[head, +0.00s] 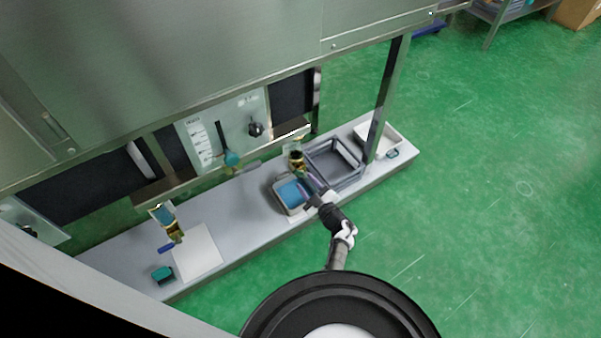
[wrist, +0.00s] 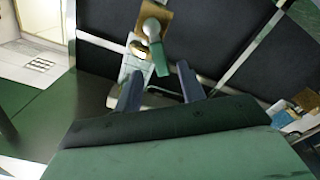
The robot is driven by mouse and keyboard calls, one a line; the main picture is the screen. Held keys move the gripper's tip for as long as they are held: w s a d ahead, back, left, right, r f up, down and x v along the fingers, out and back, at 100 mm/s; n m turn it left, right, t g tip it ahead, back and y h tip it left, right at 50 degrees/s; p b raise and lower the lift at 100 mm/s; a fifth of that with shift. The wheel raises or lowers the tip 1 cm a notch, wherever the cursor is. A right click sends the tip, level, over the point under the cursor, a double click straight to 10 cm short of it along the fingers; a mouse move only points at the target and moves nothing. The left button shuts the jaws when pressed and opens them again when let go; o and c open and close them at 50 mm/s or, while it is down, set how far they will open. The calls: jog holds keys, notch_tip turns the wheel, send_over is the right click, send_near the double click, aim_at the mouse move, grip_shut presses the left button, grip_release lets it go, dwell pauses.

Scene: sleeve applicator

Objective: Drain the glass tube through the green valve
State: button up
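A green valve handle (head: 231,158) sits low on the pale panel, beside a white scale strip (head: 200,143). A narrow dark upright (head: 220,132) above the handle may be the glass tube; its liquid level is too small to read. My gripper (head: 313,190) is to the right of and below this handle, above the shelf by the grey trays. In the wrist view my gripper (wrist: 160,90) shows two separated fingers with nothing held. A green handle (wrist: 160,62) on a tan plate appears beyond them, near the middle of the gap. Contact is not visible.
A tray of blue liquid (head: 279,196) and a grey bin (head: 350,178) stand on the shelf (head: 240,210) near my gripper. A metal post (head: 387,95) rises at right. A black knob (head: 255,130) is on the panel. Brass fittings (head: 165,217) overhang the shelf.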

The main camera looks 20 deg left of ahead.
jog(key=p+v, duration=0.1)
jog(key=v, duration=0.6)
jog(key=shift+s+d, duration=0.25)
jog(key=shift+d, duration=0.1)
